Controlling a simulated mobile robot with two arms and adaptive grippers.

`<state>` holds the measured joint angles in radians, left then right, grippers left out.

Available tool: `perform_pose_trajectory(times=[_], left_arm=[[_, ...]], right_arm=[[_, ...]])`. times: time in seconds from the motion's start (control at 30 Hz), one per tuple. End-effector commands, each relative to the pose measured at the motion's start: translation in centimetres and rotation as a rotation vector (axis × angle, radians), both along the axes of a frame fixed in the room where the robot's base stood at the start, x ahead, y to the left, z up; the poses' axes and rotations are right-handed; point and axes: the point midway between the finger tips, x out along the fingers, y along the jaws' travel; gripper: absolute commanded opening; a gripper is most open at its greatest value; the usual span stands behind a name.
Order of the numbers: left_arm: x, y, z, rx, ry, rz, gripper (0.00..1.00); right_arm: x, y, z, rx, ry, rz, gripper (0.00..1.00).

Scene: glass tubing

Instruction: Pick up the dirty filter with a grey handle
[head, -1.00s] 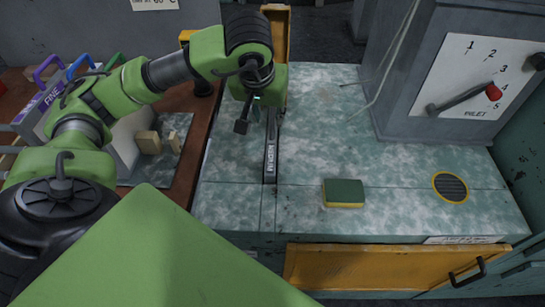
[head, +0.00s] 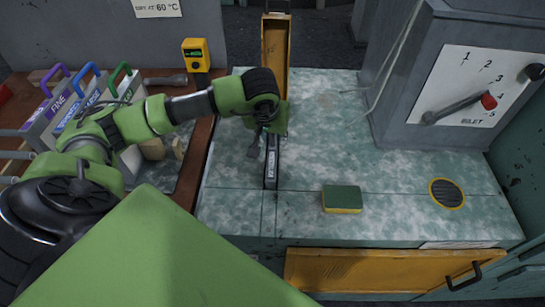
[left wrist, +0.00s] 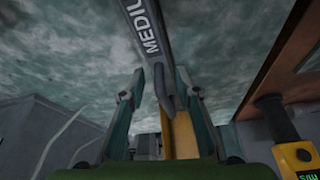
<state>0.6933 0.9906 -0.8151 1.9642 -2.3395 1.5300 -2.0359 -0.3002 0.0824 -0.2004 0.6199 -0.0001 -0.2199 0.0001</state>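The filter with a grey handle, marked MEDIUM, shows as a narrow dark strip (head: 271,168) set in the mottled green worktop (head: 310,150). In the left wrist view its labelled edge and curved grey handle (left wrist: 150,40) come down from the top. My left gripper (left wrist: 160,80) is open, with one finger on each side of the handle's end and visible gaps beside it. In the head view the gripper (head: 258,145) is over the far part of the strip, and my arm hides part of it. My right gripper is not in view.
Filters with purple, blue and green handles (head: 122,78) stand in a rack at left. A yellow meter (head: 196,54) is behind. A yellow open flap (head: 275,45) stands beyond the strip. A sponge (head: 342,199) and a grey inlet box (head: 440,90) are at right.

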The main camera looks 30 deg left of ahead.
Motion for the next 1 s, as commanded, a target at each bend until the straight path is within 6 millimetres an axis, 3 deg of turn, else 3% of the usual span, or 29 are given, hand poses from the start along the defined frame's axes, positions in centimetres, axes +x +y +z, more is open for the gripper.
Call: perform_pose_trajectory(times=[0.07,0.17,0.2,0.67,0.87,1.0], left_arm=[[0.0,0.0,0.0,0.0,0.0,0.0,0.28],[0.0,0.0,0.0,0.0,0.0,0.0,0.02],[0.0,0.0,0.0,0.0,0.0,0.0,0.0],[0.1,0.1,0.4,0.003,-0.004,0.001,0.0],[0.2,0.2,2.0,0.005,-0.006,0.001,0.0],[0.2,0.2,4.1,0.007,-0.006,0.001,0.0]], right_arm=[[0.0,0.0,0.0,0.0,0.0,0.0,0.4],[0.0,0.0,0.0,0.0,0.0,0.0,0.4],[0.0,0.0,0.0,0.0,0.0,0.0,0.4],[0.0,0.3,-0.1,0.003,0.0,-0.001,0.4],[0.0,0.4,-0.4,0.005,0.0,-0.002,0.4],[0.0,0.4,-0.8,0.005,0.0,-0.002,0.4]])
